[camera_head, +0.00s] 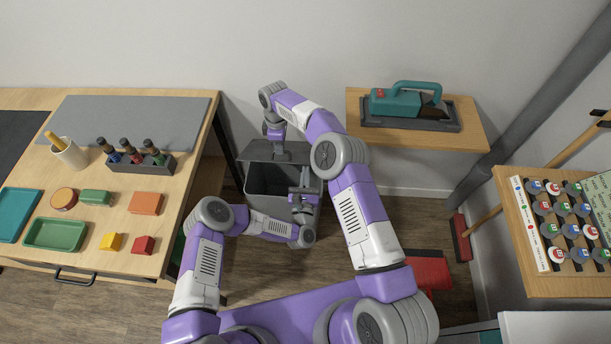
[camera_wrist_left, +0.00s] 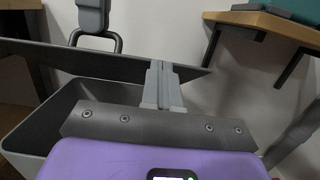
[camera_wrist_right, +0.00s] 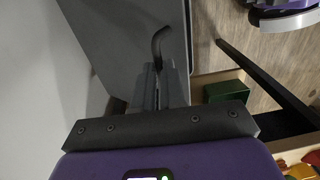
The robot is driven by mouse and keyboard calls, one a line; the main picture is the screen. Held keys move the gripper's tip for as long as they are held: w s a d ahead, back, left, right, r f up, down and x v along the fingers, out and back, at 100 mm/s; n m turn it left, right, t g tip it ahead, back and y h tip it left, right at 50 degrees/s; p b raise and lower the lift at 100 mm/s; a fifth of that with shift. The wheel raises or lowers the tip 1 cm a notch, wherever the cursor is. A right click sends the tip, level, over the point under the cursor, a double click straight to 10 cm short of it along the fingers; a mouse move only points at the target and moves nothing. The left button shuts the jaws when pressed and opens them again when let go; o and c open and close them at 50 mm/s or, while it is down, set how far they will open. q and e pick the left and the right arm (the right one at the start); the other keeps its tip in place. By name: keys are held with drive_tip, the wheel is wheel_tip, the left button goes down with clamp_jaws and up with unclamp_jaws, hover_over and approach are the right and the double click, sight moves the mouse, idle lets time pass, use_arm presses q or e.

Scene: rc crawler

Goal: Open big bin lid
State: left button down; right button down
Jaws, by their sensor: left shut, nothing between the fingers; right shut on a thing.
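The big grey bin (camera_head: 270,205) stands on the floor between the workbench and the wall shelf. Its lid (camera_head: 262,152) is raised at the back, and the dark interior (camera_wrist_left: 75,105) shows. My right gripper (camera_head: 278,147) is at the lid. In the right wrist view its fingers (camera_wrist_right: 158,88) are shut on the dark curved lid handle (camera_wrist_right: 160,42), beside the lid panel (camera_wrist_right: 125,40). My left gripper (camera_head: 305,182) is at the bin's right side. In the left wrist view its fingers (camera_wrist_left: 163,85) are shut and empty near the lid's edge (camera_wrist_left: 110,65); contact is unclear.
The workbench (camera_head: 190,110) with trays, bottles and blocks is close on the left. A wall shelf (camera_head: 470,135) with a teal tool stands at the back right. A grey pipe (camera_head: 540,100) and a table (camera_head: 540,280) with round pieces are on the right.

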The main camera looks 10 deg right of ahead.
drive_tip(key=shift+w+d+f, duration=0.25)
drive_tip(key=shift+d+f, duration=0.1)
drive_tip(key=c, duration=1.2)
unclamp_jaws()
drive_tip(key=shift+w+f, duration=0.15)
drive_tip(key=shift+a, duration=0.1)
